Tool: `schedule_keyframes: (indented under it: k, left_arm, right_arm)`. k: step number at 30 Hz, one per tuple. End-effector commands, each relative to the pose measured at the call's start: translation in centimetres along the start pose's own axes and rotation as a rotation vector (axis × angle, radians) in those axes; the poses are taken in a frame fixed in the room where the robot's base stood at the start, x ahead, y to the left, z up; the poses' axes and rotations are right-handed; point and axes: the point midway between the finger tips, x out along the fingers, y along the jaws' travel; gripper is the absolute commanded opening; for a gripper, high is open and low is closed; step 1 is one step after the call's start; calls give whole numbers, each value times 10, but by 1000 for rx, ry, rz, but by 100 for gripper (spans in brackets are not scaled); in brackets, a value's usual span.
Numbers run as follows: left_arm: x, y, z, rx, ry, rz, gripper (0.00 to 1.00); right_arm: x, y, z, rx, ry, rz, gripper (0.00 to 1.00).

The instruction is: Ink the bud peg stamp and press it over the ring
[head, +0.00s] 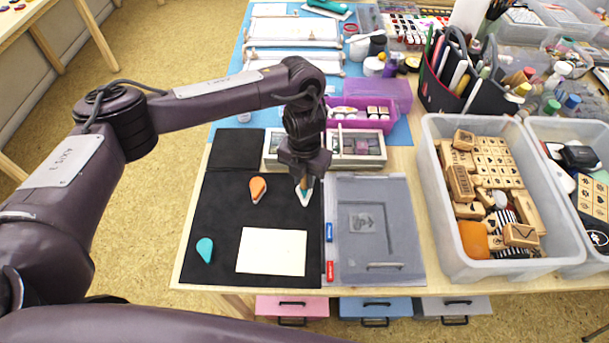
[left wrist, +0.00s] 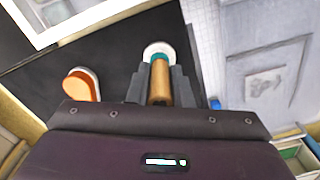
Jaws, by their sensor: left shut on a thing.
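My left gripper (head: 304,177) is shut on the wooden peg stamp (left wrist: 161,82), whose shaft shows between the fingers (left wrist: 160,90) in the left wrist view. The peg points down at a small white-rimmed teal inkpad (left wrist: 158,49), which also shows below the gripper in the head view (head: 305,197). I cannot tell whether the peg touches the pad, and its stamping face is hidden. A cream card (head: 271,252) lies on the black mat (head: 222,210); I can make out no ring on it. My right gripper is not in view.
An orange drop-shaped inkpad (head: 258,188) lies left of the gripper, a teal one (head: 205,250) further front left. A grey lidded case (head: 372,235) borders the mat on the right. A compartment box (head: 356,148) stands behind. A bin of wooden stamps (head: 432,200) is further right.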

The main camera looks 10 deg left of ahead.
Motion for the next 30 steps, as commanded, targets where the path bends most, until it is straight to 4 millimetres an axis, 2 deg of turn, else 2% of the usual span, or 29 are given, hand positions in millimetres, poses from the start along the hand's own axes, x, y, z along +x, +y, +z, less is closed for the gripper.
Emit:
schedule_keyframes:
  k: [30]
  left_arm:
    - [8,0,0,0,1,0,3]
  right_arm:
    - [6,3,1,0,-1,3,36]
